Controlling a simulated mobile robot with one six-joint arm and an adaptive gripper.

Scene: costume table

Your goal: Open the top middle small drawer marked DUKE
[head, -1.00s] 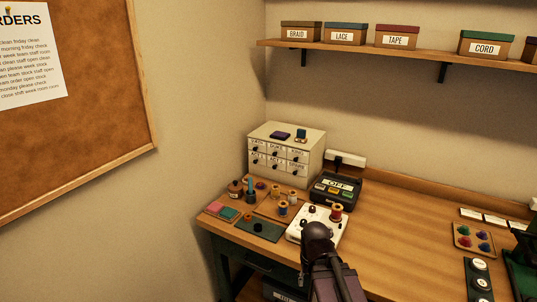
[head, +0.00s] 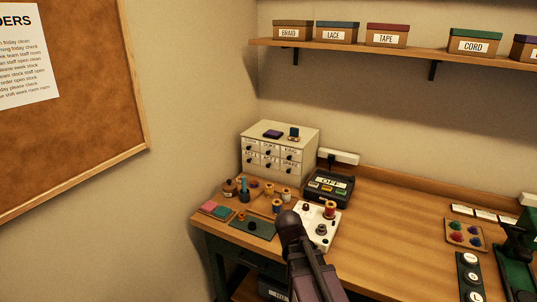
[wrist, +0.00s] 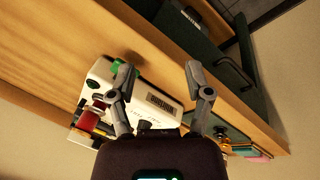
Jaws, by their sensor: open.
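A small cream cabinet (head: 312,150) with two rows of small labelled drawers stands at the back left of the table, against the wall. The top middle drawer (head: 267,147), with a dark knob, looks shut like the others; its small label seems to read DUKE. My gripper (wrist: 160,72) is open and empty in the wrist view, its two fingers apart above the table's front left part. In the head view my arm's dark end is in front of and below the cabinet, well apart from it. The cabinet is not in the wrist view.
A white device (head: 323,232) with a red spool (head: 330,209) lies beside my arm. The table's middle (head: 390,225) is clear.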

